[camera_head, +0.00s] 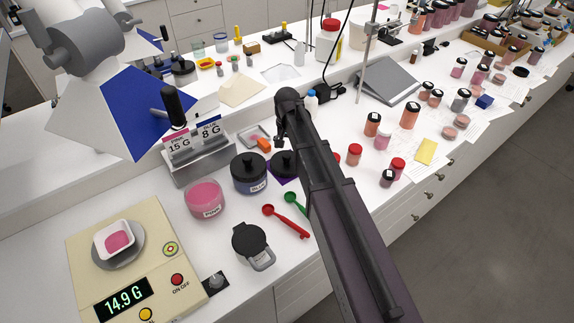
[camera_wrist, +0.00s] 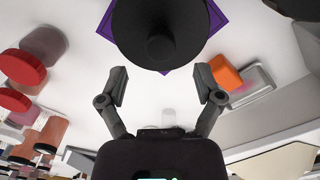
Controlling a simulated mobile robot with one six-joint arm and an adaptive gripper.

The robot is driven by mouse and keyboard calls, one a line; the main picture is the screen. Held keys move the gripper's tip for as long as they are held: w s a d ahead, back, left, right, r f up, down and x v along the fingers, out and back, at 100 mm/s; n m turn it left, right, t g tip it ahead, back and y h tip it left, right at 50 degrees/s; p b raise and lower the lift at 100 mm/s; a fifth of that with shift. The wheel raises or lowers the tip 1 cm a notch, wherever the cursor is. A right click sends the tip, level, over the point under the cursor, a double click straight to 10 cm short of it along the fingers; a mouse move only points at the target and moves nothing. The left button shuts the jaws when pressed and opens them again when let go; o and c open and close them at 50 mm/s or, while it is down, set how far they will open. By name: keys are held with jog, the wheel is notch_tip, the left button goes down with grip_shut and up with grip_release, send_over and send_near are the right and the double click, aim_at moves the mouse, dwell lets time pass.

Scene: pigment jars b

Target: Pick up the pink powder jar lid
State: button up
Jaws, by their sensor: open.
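The open pink jar (camera_head: 205,198), labelled PINK, stands with its pink powder showing. A round black lid with a knob lies on a purple square (camera_wrist: 110,38) beside the blue jar; this loose black lid (camera_head: 284,163) is partly hidden by my arm in the head view. In the wrist view the black lid (camera_wrist: 160,30) fills the top middle, knob toward me. My gripper (camera_wrist: 162,82) is open and empty, its two fingers apart, with the lid beyond the fingertips. In the head view the fingers are hard to make out.
The blue jar (camera_head: 249,175) wears its black lid just left of the loose one. An orange block (camera_head: 264,145) rests at a small metal tray. Red (camera_head: 286,222) and green spoons lie in front. A scale (camera_head: 135,262) reads 14.9 G. Red-lidded jars stand right.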

aim_at(287, 155)
jog(key=shift+f, duration=0.15)
jog(key=shift+s+a+f+b, duration=0.1)
jog(key=shift+s+f+b, duration=0.05)
jog(key=shift+f+b, duration=2.4)
jog(key=shift+r, duration=0.1)
grip_shut()
